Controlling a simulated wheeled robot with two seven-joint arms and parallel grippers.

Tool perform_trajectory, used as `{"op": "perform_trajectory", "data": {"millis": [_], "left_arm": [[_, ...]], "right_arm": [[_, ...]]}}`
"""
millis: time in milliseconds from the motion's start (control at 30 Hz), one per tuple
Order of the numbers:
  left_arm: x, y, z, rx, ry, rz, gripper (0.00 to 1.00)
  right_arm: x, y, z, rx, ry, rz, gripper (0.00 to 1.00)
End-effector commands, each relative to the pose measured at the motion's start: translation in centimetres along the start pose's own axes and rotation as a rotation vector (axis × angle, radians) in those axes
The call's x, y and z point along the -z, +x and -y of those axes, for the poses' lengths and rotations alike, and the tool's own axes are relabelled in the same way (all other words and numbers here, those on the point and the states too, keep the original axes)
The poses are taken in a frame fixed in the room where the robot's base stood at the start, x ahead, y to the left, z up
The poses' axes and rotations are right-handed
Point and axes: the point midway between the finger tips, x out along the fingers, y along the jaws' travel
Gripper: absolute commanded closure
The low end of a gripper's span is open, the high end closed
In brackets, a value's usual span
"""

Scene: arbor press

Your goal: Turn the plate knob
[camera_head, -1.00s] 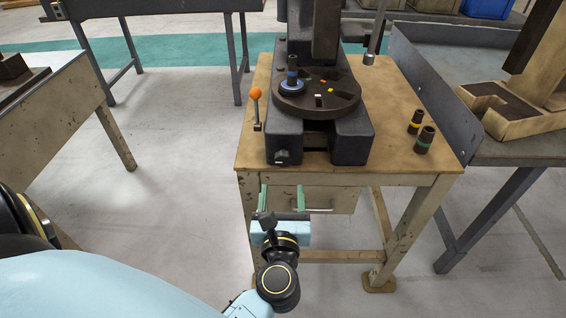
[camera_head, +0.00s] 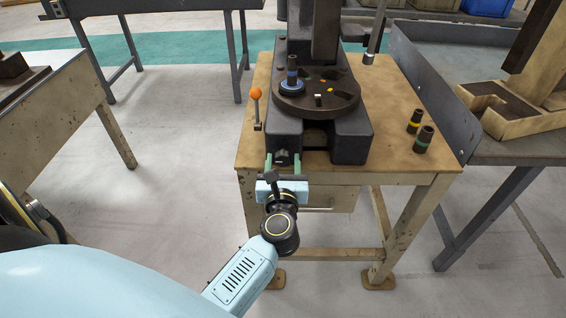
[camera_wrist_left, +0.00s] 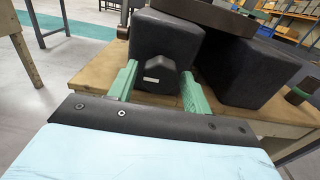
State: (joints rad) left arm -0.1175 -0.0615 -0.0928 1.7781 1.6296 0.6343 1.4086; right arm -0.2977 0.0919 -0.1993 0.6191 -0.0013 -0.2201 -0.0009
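The plate knob (camera_head: 282,157) is a dark knob with a pale mark, low on the front left of the arbor press base (camera_head: 350,145). It also shows in the left wrist view (camera_wrist_left: 157,66). The round dark plate (camera_head: 330,104) lies on top of the base with a blue-ringed dark piece (camera_head: 291,80) at its left. My left gripper (camera_head: 283,163) is open, its two green fingers on either side of the knob. In the left wrist view there is a gap beside the knob; whether either finger touches it I cannot tell. My right gripper is not in view.
An orange-tipped lever (camera_head: 256,96) stands left of the press. Two dark cylinders, one yellow-banded (camera_head: 415,122) and one green-banded (camera_head: 424,139), stand on the wooden table (camera_head: 395,100) at the right. A drawer handle (camera_head: 318,209) is below the table top.

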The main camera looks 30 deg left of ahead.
Motion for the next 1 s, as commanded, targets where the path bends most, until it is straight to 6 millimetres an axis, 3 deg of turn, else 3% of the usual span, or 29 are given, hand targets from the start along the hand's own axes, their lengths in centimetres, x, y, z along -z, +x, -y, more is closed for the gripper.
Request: {"op": "perform_trajectory", "data": {"millis": [33,267,667,1000], "left_arm": [[0.0,0.0,0.0,0.000,0.000,0.000,0.57],[0.0,0.0,0.0,0.000,0.000,0.000,0.85],[-0.1,-0.1,0.0,0.000,0.089,-0.002,0.85],[-0.2,-0.1,0.0,0.001,0.368,-0.003,0.85]], "right_arm": [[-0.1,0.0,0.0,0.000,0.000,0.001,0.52],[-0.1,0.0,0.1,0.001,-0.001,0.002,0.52],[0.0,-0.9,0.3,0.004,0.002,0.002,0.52],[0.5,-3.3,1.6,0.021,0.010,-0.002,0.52]]}}
